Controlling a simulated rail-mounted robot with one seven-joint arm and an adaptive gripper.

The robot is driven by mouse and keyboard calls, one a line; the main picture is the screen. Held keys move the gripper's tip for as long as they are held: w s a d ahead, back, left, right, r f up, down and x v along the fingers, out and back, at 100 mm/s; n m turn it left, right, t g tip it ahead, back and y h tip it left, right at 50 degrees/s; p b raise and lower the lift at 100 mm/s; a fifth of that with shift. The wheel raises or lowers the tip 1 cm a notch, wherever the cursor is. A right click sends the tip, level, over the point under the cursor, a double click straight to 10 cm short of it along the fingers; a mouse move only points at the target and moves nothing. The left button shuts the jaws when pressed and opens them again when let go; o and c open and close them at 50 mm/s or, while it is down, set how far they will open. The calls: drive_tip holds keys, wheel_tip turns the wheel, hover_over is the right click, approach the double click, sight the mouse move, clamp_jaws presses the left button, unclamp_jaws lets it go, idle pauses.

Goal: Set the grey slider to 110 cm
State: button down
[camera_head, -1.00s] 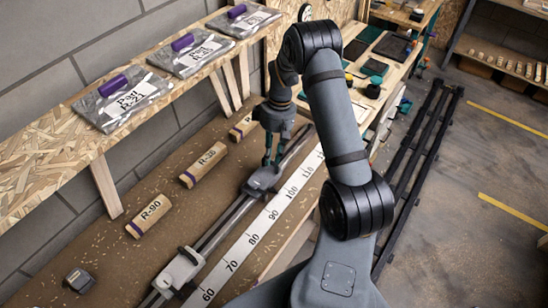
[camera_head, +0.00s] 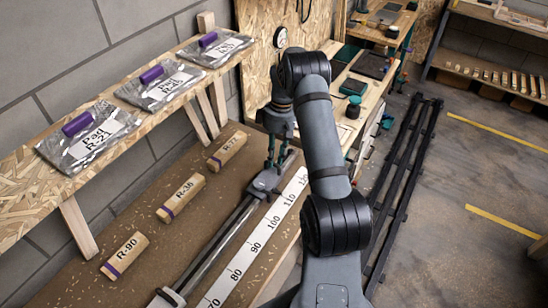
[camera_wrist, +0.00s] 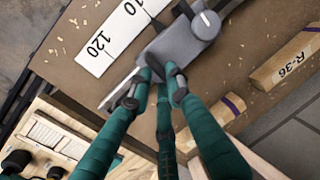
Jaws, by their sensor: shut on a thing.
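The grey slider (camera_head: 266,184) sits on a metal rail (camera_head: 219,243) beside a white number strip (camera_head: 262,238). My gripper (camera_head: 279,164) is on the slider's far end, with its teal fingers pointing down. In the wrist view, the gripper (camera_wrist: 160,77) is shut on a part of the slider (camera_wrist: 182,48). There a thin dark pointer reaches from the slider to the strip (camera_wrist: 115,35), near a label cut off to "10" and short of "120". The exact reading is too small to tell.
Wooden pieces marked R-90 (camera_head: 125,255), R-36 (camera_head: 181,198) and R-77 (camera_head: 227,152) lie left of the rail. Bagged pads (camera_head: 88,137) rest on the shelf above. A wooden bench (camera_head: 345,115) stands beyond.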

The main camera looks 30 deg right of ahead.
drive_tip(key=c, duration=1.6)
unclamp_jaws()
drive_tip(key=shift+a, duration=0.1)
drive_tip(key=r, duration=0.4)
drive_tip(key=d+r, duration=0.1)
drive_tip(key=r, duration=0.3)
drive_tip(key=w+d+r, duration=0.1)
drive_tip(key=r, duration=0.2)
drive_tip(key=shift+r, duration=0.4)
drive_tip(key=f, duration=0.4)
drive_tip(key=a+f, duration=0.1)
drive_tip(key=f, duration=0.2)
drive_tip(key=s+a+f, duration=0.1)
drive_tip(key=f, duration=0.3)
drive_tip(key=shift+f, duration=0.5)
drive_tip(key=shift+s+a, duration=0.1)
drive_tip(key=shift+a, duration=0.05)
drive_tip(key=shift+r, duration=0.1)
